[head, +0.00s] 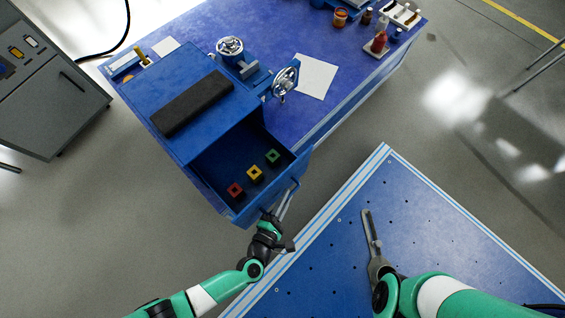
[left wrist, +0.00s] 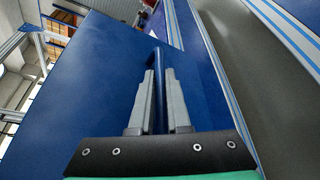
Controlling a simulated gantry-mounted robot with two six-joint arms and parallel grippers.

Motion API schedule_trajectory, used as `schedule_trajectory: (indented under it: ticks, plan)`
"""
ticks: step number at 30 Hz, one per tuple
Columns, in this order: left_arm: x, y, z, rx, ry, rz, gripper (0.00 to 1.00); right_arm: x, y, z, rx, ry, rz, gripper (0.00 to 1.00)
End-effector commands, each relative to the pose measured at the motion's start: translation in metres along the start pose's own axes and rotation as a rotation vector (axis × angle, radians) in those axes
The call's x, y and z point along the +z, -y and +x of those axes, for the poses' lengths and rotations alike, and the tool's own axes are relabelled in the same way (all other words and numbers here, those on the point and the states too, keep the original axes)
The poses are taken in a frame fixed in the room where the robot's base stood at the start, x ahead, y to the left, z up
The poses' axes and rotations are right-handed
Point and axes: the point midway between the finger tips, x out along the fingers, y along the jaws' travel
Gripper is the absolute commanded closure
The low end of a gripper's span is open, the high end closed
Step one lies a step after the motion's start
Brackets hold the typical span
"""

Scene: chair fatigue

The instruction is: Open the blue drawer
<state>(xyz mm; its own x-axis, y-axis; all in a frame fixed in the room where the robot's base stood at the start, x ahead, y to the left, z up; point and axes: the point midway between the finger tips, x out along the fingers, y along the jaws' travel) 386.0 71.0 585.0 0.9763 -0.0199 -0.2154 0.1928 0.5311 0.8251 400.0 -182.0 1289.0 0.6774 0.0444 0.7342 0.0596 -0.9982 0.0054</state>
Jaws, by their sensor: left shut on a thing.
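The blue drawer (head: 290,163) stands pulled out from the blue cabinet in the head view. Inside it sit a red block (head: 235,190), a yellow block (head: 255,173) and a green block (head: 272,156). My left gripper (head: 279,213) is at the drawer's front, shut on its handle (head: 292,196). In the left wrist view, the fingers of my left gripper (left wrist: 158,82) lie on both sides of the blue handle (left wrist: 157,60). My right gripper (head: 368,214) is above the blue perforated table, away from the drawer; its finger opening is unclear.
A black pad (head: 193,103) lies on the cabinet top. Handwheels (head: 285,80), a white sheet (head: 316,76) and small bottles (head: 379,43) are on the blue workbench (head: 270,27). The perforated table (head: 330,240) has its edge close to the drawer front.

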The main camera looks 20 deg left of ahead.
Motion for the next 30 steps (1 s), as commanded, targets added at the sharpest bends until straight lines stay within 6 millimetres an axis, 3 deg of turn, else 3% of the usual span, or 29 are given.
schedule_trajectory:
  ticks: [14, 15, 20, 30]
  plan:
    - [-0.0012, 0.0007, 0.0000, -0.002, -0.001, 0.000, 1.00, 0.0001, 0.0004, 0.0000, -0.001, 0.000, 0.001, 0.50]
    - [-0.0012, 0.0007, 0.0000, -0.002, -0.001, 0.000, 0.82, 0.0001, 0.0003, 0.0000, -0.001, 0.000, 0.001, 0.50]
    - [-0.0011, 0.0005, 0.0000, -0.002, -0.001, 0.000, 0.55, 0.0001, 0.0003, 0.0000, -0.001, 0.000, 0.001, 0.50]
    - [-0.0009, 0.0003, 0.0000, -0.001, -0.001, 0.000, 0.55, 0.0000, 0.0003, 0.0001, 0.000, 0.000, 0.001, 0.50]
